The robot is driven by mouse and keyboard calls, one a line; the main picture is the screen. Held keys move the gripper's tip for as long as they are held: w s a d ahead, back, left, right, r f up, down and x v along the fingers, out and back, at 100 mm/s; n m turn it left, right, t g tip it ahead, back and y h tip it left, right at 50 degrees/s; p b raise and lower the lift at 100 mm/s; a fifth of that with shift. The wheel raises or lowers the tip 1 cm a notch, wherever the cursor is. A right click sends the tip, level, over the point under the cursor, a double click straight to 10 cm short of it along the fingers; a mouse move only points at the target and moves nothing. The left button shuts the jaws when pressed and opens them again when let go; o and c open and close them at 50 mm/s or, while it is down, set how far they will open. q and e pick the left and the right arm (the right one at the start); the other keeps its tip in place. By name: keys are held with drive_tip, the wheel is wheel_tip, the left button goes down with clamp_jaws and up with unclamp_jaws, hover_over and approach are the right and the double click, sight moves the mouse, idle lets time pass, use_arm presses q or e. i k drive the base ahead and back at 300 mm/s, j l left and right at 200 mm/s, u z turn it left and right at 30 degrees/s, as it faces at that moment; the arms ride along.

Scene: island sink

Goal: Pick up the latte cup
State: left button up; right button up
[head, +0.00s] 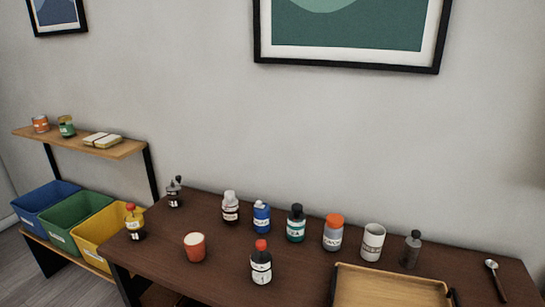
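No thing in the head view carries a label I can read as latte. An open red-orange cup (195,248) with a pale inside stands near the front left of the dark wooden table. I cannot tell which of these is the latte cup. Both stand upright with nothing touching them. Neither of my grippers is in view.
The dark table (180,275) holds several bottles, including a red-capped one (261,265) in front and an orange-lidded container (333,233). A wooden tray (390,285) and a spoon (496,280) lie right. Left are coloured bins (75,222) under a shelf (110,150).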

sight(193, 241)
drive_tip(key=j+z, duration=0.25)
drive_tip(key=k+j+z, duration=0.15)
drive_tip(key=j+z, duration=0.15)
drive_tip(key=j, duration=0.15)
drive_tip(key=k+j+z, duration=0.1)
drive_tip(key=j+z, duration=0.15)
drive_tip(key=k+j+z, duration=0.25)
drive_tip(key=j, duration=0.15)
drive_tip(key=i+j, duration=0.15)
drive_tip(key=i, duration=0.15)
drive_tip(key=i+j, duration=0.2)
drive_tip(key=i, duration=0.05)
